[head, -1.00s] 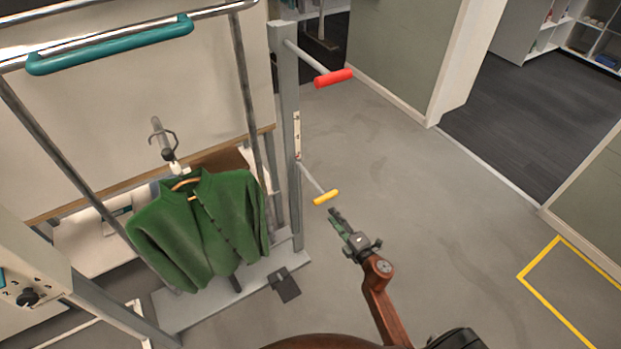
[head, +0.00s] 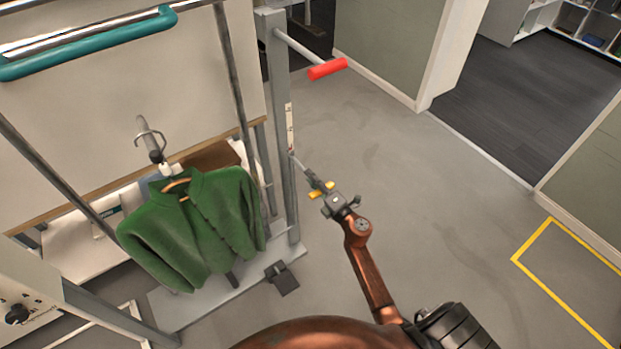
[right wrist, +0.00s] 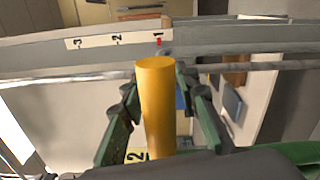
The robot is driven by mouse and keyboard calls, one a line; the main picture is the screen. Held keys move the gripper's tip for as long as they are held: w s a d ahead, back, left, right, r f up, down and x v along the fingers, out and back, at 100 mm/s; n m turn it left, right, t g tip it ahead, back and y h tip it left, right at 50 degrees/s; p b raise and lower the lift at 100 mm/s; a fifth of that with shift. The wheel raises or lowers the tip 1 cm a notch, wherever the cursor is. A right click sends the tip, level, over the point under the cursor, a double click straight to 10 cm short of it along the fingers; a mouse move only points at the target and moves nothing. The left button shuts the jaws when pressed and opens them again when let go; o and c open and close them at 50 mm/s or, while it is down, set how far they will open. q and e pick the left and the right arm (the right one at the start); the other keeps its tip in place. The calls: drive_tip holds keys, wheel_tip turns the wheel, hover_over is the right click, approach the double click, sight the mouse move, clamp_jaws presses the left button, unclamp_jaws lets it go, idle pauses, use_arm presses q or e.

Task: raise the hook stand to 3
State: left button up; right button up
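The hook stand's hook (head: 150,140) rises above a green cardigan (head: 190,225) on a hanger. A white scale (head: 289,128) is on the grey upright (head: 281,180); in the right wrist view the scale (right wrist: 115,41) reads 3, 2, 1, with a red pointer (right wrist: 159,42) at 1. A yellow handle (right wrist: 157,105) sticks out from the upright, partly covered in the head view. My right gripper (head: 318,186) is at this handle. In the right wrist view its fingers stand on both sides of the handle, apart, with gaps showing. My left gripper is not in view.
A red handle (head: 327,69) sticks out higher on the upright. A dark pedal (head: 282,278) lies by the stand's base plate (head: 220,297). A teal bar (head: 90,45) hangs on the rail at upper left. The floor to the right is clear.

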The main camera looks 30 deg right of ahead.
drive_tip(key=shift+w, duration=0.45)
drive_tip(key=shift+c, duration=0.3)
drive_tip(key=shift+a, duration=0.1)
clamp_jaws()
